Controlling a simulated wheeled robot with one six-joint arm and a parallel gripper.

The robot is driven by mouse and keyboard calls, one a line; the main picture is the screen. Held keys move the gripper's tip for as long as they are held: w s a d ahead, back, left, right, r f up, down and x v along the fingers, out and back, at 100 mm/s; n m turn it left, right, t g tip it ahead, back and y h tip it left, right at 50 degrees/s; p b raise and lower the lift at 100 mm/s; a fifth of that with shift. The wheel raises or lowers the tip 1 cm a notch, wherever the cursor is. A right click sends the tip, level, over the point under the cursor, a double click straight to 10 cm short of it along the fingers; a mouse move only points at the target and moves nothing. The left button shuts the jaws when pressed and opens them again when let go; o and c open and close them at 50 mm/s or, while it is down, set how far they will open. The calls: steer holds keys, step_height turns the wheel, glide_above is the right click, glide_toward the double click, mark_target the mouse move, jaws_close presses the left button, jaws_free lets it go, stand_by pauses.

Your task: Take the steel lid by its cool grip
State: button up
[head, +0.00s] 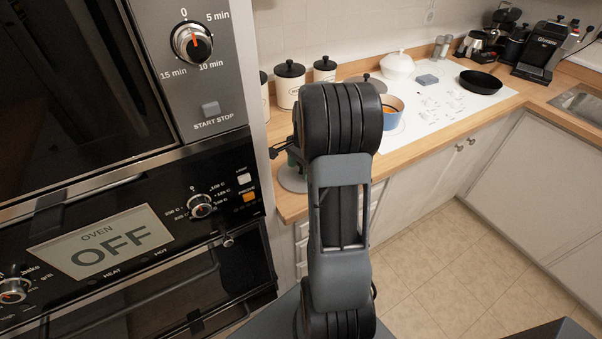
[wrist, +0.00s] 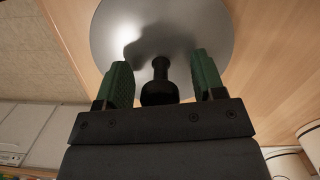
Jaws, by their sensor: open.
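The steel lid (wrist: 185,25) is a round grey disc on the wooden counter, large in the wrist view. Its black grip (wrist: 159,88) stands up from the middle, with a narrow stem and a wider end. My gripper (wrist: 162,72) is open, with one green finger on each side of the grip and a visible gap on both sides. In the head view only part of the lid (head: 292,181) shows, near the counter's left front edge. My arm hides the rest of it and most of the gripper.
Black-lidded canisters (head: 289,84) stand along the wall behind. A blue pot (head: 391,112) with orange contents, a white lidded pot (head: 397,66) and a black pan (head: 481,82) are on or by the white hob (head: 435,103). The oven stack (head: 100,240) stands close on the left.

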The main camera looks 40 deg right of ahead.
steer(key=c, duration=1)
steer(key=shift+c, duration=0.2)
steer(key=shift+r, duration=0.2)
